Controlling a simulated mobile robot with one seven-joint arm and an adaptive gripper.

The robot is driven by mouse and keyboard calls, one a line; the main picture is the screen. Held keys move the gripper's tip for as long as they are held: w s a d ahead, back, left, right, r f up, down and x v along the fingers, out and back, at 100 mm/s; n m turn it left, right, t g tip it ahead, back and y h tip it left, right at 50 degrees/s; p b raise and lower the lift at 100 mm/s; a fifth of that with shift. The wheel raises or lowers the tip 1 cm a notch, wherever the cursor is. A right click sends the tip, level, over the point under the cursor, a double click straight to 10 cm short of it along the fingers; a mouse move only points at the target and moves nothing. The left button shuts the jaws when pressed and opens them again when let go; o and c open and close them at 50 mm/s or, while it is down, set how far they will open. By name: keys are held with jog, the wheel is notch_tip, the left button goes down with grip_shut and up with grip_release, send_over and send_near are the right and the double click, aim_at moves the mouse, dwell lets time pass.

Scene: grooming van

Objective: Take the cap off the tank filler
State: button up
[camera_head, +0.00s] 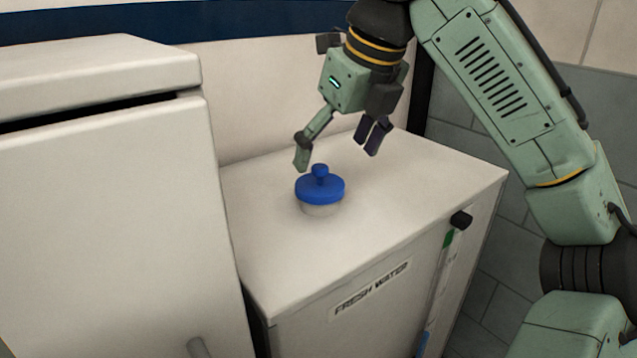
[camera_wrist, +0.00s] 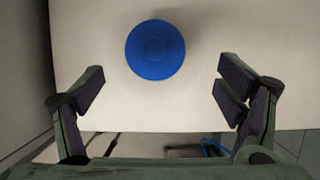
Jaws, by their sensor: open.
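The blue cap (camera_head: 320,188) has a small knob on top and sits on the pale filler neck (camera_head: 321,210) on top of the white fresh water tank (camera_head: 410,190). In the wrist view the round blue cap (camera_wrist: 155,50) lies above the middle, beyond the line of the fingertips. My gripper (camera_head: 338,146) is open and empty, above the cap in the head view. Its fingers stand wide apart in the wrist view (camera_wrist: 160,88), and the cap is not between them.
A tall white cabinet (camera_head: 110,190) stands close on the left of the tank. A level strip with a black knob (camera_head: 460,220) runs down the tank's front. A wall (camera_head: 260,90) is behind. The tank top around the cap is clear.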

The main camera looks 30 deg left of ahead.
aim_at(325, 172)
jog(key=shift+s+x, duration=0.15)
jog(key=shift+x, duration=1.2)
jog(key=shift+s+x, duration=0.15)
jog(key=shift+x, duration=1.2)
jog(key=shift+a, duration=0.2)
jog(key=shift+c, duration=0.4)
jog(key=c, duration=0.9)
